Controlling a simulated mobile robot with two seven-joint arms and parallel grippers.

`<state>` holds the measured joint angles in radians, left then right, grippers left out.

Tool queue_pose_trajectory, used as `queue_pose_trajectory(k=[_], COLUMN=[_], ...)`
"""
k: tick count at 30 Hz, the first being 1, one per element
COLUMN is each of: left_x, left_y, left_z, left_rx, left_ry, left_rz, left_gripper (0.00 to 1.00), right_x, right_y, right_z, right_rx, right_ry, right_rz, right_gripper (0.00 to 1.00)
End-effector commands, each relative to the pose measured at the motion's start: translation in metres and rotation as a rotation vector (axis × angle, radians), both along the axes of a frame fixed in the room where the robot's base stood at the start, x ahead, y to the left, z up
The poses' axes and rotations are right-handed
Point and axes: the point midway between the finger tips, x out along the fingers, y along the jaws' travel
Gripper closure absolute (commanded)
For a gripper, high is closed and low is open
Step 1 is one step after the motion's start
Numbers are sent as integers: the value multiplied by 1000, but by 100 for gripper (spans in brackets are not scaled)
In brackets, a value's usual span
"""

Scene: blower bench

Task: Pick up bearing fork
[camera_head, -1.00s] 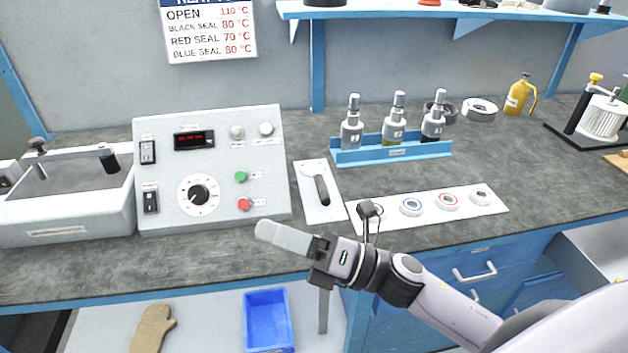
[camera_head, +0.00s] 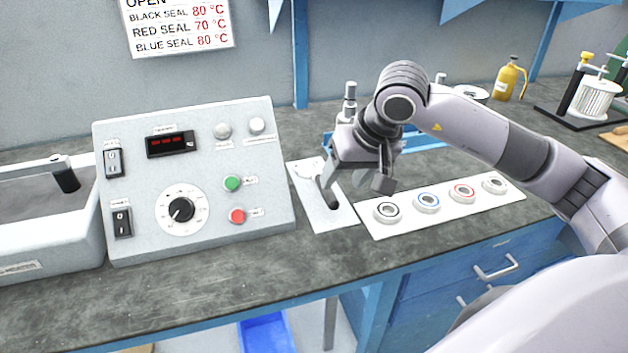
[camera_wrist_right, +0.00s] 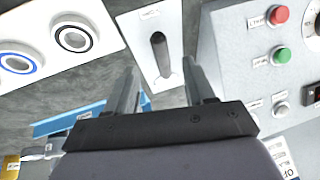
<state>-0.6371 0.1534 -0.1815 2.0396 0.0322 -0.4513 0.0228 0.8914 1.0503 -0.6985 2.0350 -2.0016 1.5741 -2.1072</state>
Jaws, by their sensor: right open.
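The bearing fork (camera_head: 332,200) lies on a white plate (camera_head: 318,217) on the bench, right of the control box. Its black handle points toward the bench's front edge, and its pale head is partly covered by my gripper. My right gripper (camera_head: 354,184) is open and empty above the plate, its fingers pointing down. In the right wrist view the fork's dark handle (camera_wrist_right: 160,52) shows beyond the gap between the open fingers (camera_wrist_right: 163,85); the fingers do not appear to touch it. My left gripper is not in view.
The control box (camera_head: 190,180) stands close to the left of the fork. A white strip with several ring seals (camera_head: 427,202) lies to the right. The blue bottle rack (camera_head: 425,141) behind is partly hidden by my arm. Bare bench lies in front.

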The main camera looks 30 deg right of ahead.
Motion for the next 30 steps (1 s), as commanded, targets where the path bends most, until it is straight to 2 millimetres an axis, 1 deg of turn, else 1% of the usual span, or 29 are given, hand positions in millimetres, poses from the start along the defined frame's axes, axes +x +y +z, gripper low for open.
queue_pose_trajectory(k=[5, 9, 12, 15, 21, 22, 23, 24, 26, 27, 30], left_x=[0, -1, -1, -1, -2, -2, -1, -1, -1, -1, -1], left_y=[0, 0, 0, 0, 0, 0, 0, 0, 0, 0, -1], left_z=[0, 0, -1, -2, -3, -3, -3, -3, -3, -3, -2], left_rx=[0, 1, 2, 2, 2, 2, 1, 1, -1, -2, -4], left_ry=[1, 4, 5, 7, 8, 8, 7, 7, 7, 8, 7], left_rz=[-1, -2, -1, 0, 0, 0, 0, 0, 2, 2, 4], left_gripper=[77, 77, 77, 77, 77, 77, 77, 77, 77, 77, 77], right_x=[7, 15, 21, 23, 23, 23, 23, 23, 23, 23, 24], right_y=[3, 6, 6, 7, 7, 7, 7, 7, 7, 7, 7], right_z=[-21, -42, -52, -57, -58, -58, -58, -57, -57, -57, -56], right_rx=[4, 7, 6, 6, 6, 6, 6, 6, 6, 6, 7], right_ry=[5, 7, 4, 2, 2, 2, 2, 2, 2, 2, -1], right_rz=[1, 0, 0, 1, 0, 0, 0, 0, 0, 0, 0], right_gripper=[46, 46, 46, 46, 46, 53, 63, 76, 95, 100, 100])
